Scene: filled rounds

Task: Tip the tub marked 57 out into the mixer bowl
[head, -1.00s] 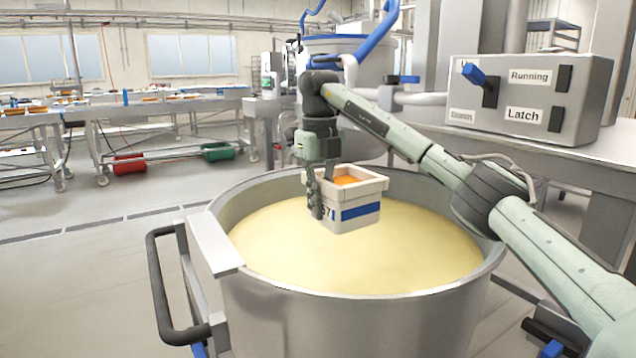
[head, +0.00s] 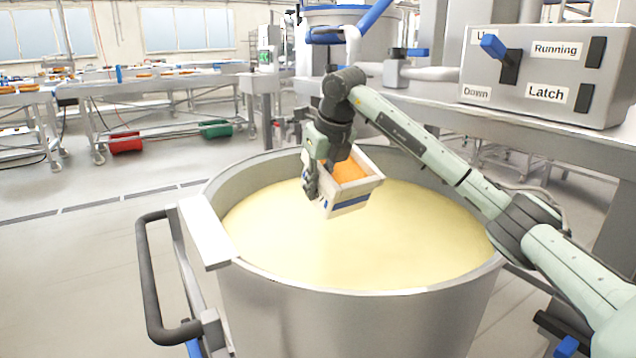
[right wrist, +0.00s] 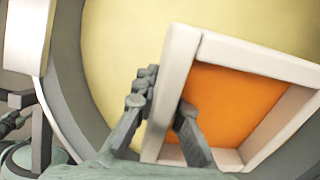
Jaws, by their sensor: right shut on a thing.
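The tub (head: 369,190) is a small white square box with a blue band and orange contents (head: 348,171). It is tilted in the air over the mixer bowl (head: 219,300), and the orange stuff is still inside. Its number is not readable now. My right gripper (head: 311,188) is shut on the tub's left wall; in the right wrist view the fingers (right wrist: 160,115) straddle the wall of the tub (right wrist: 183,60). The bowl is a large steel vessel holding a pale yellow mass (head: 420,240). My left gripper is not in view.
A control box (head: 540,75) with a blue-handled lever, marked Running, Latch and Down, stands at the right behind the bowl. A dark handle (head: 146,290) sticks out at the bowl's left. Conveyor tables (head: 160,85) stand far left, with open floor before them.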

